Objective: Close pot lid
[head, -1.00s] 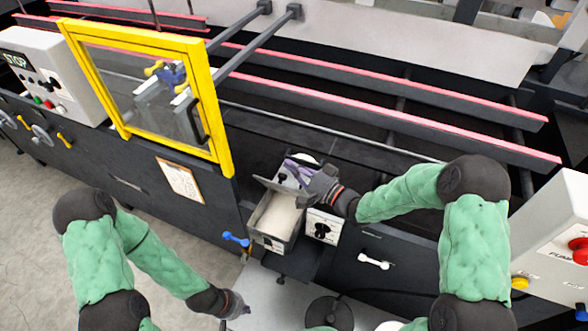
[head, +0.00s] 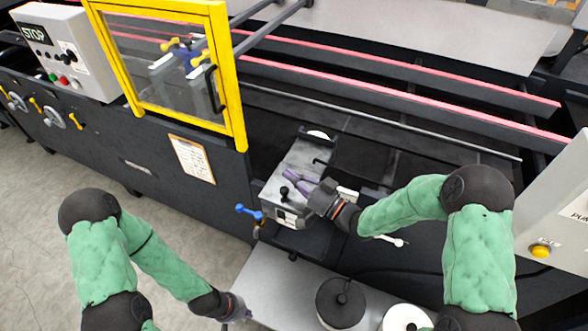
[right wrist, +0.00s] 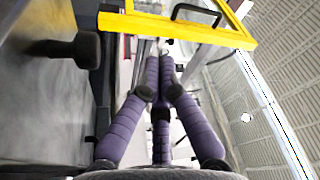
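The glue pot (head: 284,214) is a grey metal box on the machine's front ledge. I cannot tell whether a thin gap is left at the rim. My right gripper (head: 294,180) is over the lid beside the knob, its purple fingers close together with nothing between them. The right wrist view shows the fingers (right wrist: 158,72) together and the knob (right wrist: 80,48) to their left, apart from them. My left gripper (head: 240,314) hangs low, away from the pot; its fingers are unclear.
A yellow-framed clear guard (head: 238,100) stands left of the pot. A blue handle (head: 249,212) is at the pot's left and a white-ended lever (head: 392,240) at its right. A black round pot (head: 341,302) and a white-topped one (head: 406,320) stand on the grey surface below.

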